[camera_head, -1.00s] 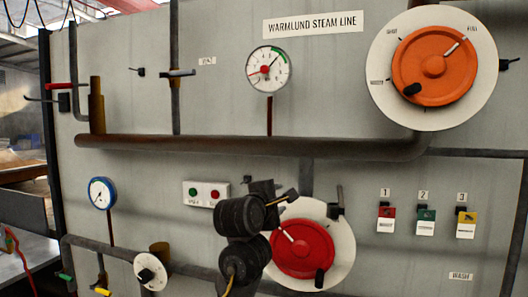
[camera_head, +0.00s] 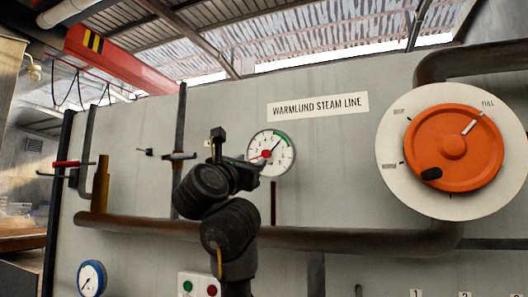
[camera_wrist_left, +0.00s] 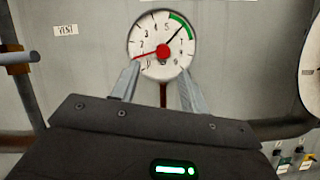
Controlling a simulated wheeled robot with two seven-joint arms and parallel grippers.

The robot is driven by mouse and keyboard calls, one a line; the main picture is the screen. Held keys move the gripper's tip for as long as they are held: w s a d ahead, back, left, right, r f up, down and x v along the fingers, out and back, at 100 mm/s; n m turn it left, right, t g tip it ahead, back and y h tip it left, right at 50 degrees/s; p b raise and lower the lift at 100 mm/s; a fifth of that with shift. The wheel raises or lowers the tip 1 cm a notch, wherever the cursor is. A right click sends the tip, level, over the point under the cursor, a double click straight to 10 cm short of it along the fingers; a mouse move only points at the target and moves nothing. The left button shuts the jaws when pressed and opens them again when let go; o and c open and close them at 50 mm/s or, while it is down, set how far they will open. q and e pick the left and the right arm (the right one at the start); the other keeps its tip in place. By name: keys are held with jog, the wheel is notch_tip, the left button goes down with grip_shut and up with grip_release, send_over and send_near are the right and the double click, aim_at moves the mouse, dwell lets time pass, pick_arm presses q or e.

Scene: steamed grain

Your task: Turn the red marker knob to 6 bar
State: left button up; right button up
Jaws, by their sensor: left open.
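The round white gauge (camera_head: 283,141) hangs on the grey panel under the "WARMLUND STEAM LINE" sign. It also shows in the left wrist view (camera_wrist_left: 150,70). The red marker knob (camera_wrist_left: 163,52) sits at its centre, and its red pointer reaches left and slightly down, near the low numbers. The thin black needle points up and right toward the green band. My left gripper (camera_head: 245,163) is at the gauge's lower left in the head view. In the left wrist view its fingers (camera_wrist_left: 159,72) are spread below the knob, apart from it and empty. My right gripper is out of view.
A large orange handwheel (camera_head: 453,146) on a white dial is at the right. A thick brown pipe (camera_head: 340,239) runs across below the gauge. A blue-rimmed gauge (camera_head: 91,279) and a box with green and red buttons (camera_head: 199,285) are lower left.

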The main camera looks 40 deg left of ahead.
aim_at(265, 155)
pick_arm(q)
jog(key=p+x, duration=0.1)
jog(key=x, duration=0.1)
jog(key=p+x, duration=0.1)
jog(key=x, duration=0.2)
jog(key=p+x, duration=0.1)
jog(key=x, duration=0.1)
jog(key=shift+w+d+r, duration=0.2)
jog(key=shift+w, duration=0.2)
jog(key=shift+w+a+p, duration=0.2)
jog(key=shift+w+p, duration=0.15)
jog(key=shift+w, duration=0.25)
